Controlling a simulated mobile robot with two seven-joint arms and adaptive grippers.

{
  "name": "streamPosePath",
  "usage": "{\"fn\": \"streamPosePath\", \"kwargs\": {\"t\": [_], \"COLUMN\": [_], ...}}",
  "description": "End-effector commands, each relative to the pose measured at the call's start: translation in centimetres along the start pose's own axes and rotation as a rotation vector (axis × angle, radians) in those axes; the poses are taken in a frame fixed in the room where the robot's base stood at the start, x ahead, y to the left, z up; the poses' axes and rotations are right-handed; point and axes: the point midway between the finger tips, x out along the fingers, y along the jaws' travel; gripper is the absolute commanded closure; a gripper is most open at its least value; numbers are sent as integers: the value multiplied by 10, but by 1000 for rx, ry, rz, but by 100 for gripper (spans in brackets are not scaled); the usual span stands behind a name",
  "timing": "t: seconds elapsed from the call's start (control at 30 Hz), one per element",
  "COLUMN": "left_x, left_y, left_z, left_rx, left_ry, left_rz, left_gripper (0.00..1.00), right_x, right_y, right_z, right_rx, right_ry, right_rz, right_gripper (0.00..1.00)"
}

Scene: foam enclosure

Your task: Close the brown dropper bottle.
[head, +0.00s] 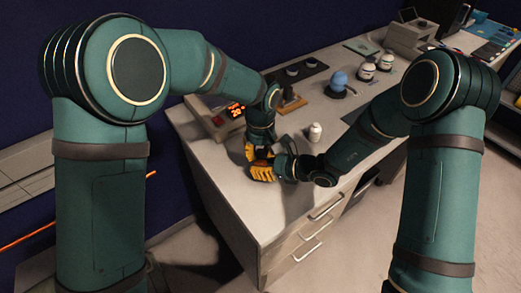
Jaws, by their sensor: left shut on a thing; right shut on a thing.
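My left gripper (254,154) points down over the front left part of the white bench. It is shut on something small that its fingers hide. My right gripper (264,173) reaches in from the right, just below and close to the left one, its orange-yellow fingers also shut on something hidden. The two grippers nearly touch. I cannot make out the brown dropper bottle or its dropper top; whatever is held between the grippers is too small and covered to tell which holds which part.
A small white bottle (314,132) stands right of the grippers. A device with a red display (235,110) sits at the left edge. Behind are a wooden block (291,104), a blue round item (338,79) and white jars (366,71). The bench's front edge is close to the grippers.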

Motion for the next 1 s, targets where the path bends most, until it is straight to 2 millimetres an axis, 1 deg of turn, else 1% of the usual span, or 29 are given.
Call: {"fn": "streamPosePath", "kwargs": {"t": [0.37,0.47,0.57,0.63,0.67,1.0], "left_x": [5,5,5,5,5,5], "left_y": [0,-1,-1,-1,-1,0], "left_z": [0,0,0,0,0,0], "left_rx": [17,111,294,447,482,466], "left_ry": [-1,-1,-1,-1,-1,0], "left_rz": [-1,-1,-1,-1,-2,-3], "left_gripper": [86,85,84,85,84,86], "right_x": [0,0,0,0,0,0], "right_y": [0,0,0,0,0,0], "right_z": [-1,-1,-1,-1,-1,-2], "right_rx": [2,2,2,2,2,2], "right_ry": [3,3,3,3,3,3], "right_rz": [0,0,0,0,0,0], "right_gripper": [100,100,100,100,100,100]}}
